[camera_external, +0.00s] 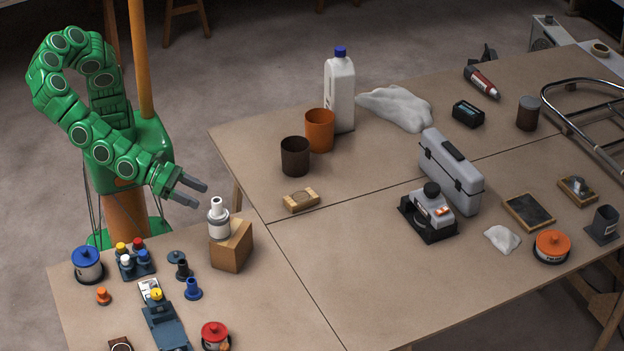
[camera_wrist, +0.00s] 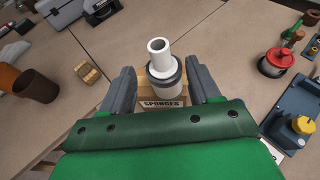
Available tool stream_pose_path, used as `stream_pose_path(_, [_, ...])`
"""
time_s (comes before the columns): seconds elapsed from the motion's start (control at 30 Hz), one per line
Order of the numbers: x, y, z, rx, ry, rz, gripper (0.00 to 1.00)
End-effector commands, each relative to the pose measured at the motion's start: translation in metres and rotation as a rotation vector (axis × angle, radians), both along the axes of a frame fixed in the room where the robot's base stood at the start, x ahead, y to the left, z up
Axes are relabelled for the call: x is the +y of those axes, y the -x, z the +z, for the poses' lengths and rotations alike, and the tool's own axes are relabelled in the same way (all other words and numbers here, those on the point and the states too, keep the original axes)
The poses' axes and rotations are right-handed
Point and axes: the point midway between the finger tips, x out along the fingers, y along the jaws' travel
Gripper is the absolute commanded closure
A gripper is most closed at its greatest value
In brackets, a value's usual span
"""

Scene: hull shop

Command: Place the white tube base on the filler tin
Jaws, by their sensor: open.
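The white tube base (camera_external: 218,217), a white stepped tube with a grey band, stands upright on a wooden block (camera_external: 232,247). In the wrist view the white tube base (camera_wrist: 160,55) appears between the fingers of my gripper (camera_wrist: 163,84), and the block below reads "SPONGES". My gripper (camera_external: 200,195) is open and empty, just above and left of the tube in the external view. Several lidded tins are in view: blue-lidded (camera_external: 88,266), red-lidded (camera_external: 215,338) and orange-lidded (camera_external: 552,248). I cannot read which is the filler tin.
Small coloured bottles (camera_external: 135,260), a black fitting (camera_external: 183,270) and a blue fitting (camera_external: 193,290) stand near the block. A sponge-like block (camera_external: 300,200), a dark cup (camera_external: 295,157) and an orange cup (camera_external: 319,130) stand behind. The table's middle is largely clear.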

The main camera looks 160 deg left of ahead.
Motion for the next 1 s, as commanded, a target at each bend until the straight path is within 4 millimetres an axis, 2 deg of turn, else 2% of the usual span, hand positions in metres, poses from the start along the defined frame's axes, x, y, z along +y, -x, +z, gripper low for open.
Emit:
stream_pose_path(0.3, [-0.023,0.017,0.013,-0.004,-0.001,-0.001,0.38])
stream_pose_path(0.6, [-0.035,0.027,0.019,-0.002,-0.001,-0.001,0.38])
stream_pose_path(0.87, [-0.035,0.029,0.022,-0.013,0.005,0.011,0.38])
stream_pose_path(1.0, [-0.019,0.042,0.037,-0.092,0.059,0.101,0.38])
